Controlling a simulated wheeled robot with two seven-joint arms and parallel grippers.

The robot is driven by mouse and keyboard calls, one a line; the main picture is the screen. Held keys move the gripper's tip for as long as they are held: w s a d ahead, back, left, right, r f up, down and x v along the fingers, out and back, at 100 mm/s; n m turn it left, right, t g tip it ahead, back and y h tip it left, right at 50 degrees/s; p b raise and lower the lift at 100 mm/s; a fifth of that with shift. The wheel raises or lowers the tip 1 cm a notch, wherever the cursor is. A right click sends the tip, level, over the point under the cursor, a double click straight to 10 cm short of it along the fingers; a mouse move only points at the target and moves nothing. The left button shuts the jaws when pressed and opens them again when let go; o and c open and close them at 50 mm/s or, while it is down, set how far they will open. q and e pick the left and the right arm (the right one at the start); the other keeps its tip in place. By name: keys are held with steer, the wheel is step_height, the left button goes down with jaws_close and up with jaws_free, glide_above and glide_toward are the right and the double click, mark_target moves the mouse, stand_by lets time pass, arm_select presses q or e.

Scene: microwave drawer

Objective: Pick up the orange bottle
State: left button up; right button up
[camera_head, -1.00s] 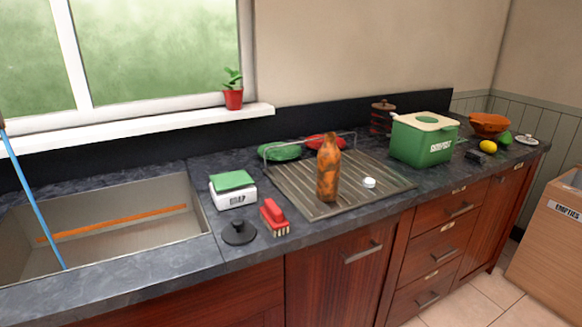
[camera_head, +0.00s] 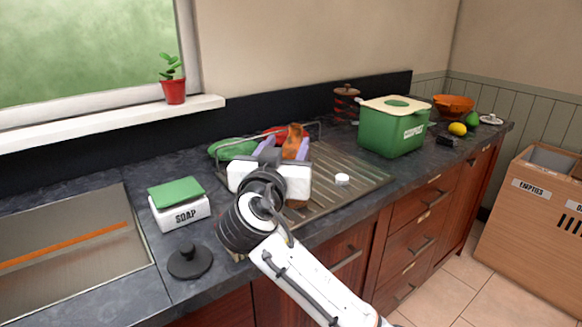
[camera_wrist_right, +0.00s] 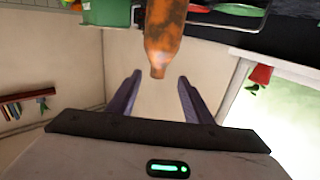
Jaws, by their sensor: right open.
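The orange bottle (camera_head: 294,138) stands on the draining board, mottled orange and brown. In the head view its top shows above my right gripper (camera_head: 285,148), which hides most of its body. In the right wrist view the bottle (camera_wrist_right: 164,38) appears upside down, its neck end between the two purple fingertips of my right gripper (camera_wrist_right: 160,78). The fingers are open, with a gap on either side of the neck. My left gripper is not in view.
A white soap box with a green top (camera_head: 179,204) and a black round lid (camera_head: 189,262) sit left of my right arm. A green compost bin (camera_head: 393,128) stands to the right. A white cap (camera_head: 342,179) lies on the draining board (camera_head: 365,187).

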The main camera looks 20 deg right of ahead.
mark_target(295, 133)
steer(key=shift+x, duration=1.1)
steer(key=shift+w+d, duration=0.2)
steer(key=shift+d, duration=0.05)
steer(key=p+x, duration=0.1)
steer(key=x, duration=0.1)
steer(key=p+x, duration=0.1)
steer(key=x, duration=0.1)
steer(key=shift+d+r, duration=0.15)
steer(key=shift+r, duration=0.1)
steer(key=shift+w+d, duration=0.15)
steer(key=shift+w, duration=0.2)
steer(key=shift+w+f, duration=0.15)
steer(key=c, duration=1)
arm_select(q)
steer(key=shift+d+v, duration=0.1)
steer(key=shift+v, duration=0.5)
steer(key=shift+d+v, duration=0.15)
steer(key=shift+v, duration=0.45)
arm_select(e)
jaws_close()
